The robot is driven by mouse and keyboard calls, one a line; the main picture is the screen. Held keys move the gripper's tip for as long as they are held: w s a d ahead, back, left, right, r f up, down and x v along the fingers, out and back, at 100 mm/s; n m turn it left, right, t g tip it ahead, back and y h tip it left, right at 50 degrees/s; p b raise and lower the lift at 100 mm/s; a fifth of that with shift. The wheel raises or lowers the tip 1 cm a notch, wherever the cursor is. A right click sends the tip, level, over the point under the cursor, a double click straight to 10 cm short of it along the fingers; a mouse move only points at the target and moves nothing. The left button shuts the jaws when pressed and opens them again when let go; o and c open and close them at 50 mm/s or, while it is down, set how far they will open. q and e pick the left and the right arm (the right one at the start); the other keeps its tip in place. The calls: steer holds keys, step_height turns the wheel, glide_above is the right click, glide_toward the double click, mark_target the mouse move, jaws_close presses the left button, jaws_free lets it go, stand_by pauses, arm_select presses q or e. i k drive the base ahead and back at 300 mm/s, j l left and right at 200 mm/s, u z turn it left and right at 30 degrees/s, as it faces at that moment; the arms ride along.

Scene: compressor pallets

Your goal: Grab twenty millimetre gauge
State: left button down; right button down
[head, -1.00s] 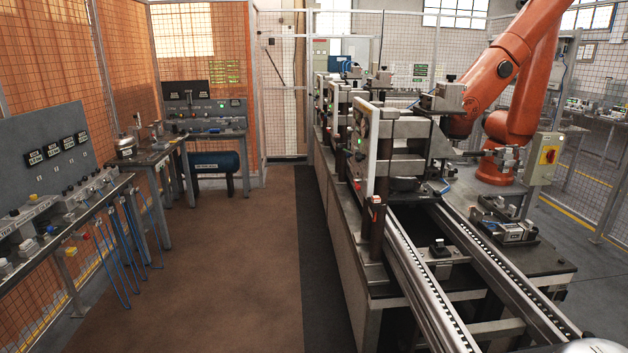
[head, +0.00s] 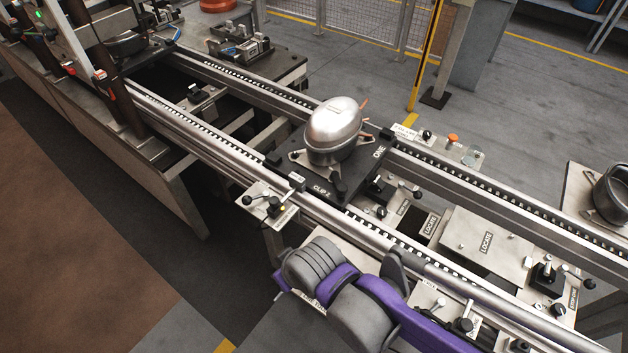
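I cannot pick out a twenty millimetre gauge in the head view. A silver domed compressor (head: 334,124) sits upright on a black pallet (head: 345,186) marked "ONE" and "CLIP 2", across the conveyor rails. One of my purple and grey arms (head: 345,282) shows at the bottom centre, in front of the near rail. No gripper fingers can be made out on it, and neither gripper is in view.
The near conveyor rail (head: 215,144) runs diagonally through the view. Plates marked "LOCATE" (head: 486,243) and small clamps lie between the rails at right. A dark open housing (head: 612,192) stands at the right edge. Brown floor (head: 70,220) at left is clear.

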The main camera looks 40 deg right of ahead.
mark_target(294, 179)
steer(key=z, duration=1.35)
steer(key=i+u, duration=0.15)
steer(key=u, duration=0.3)
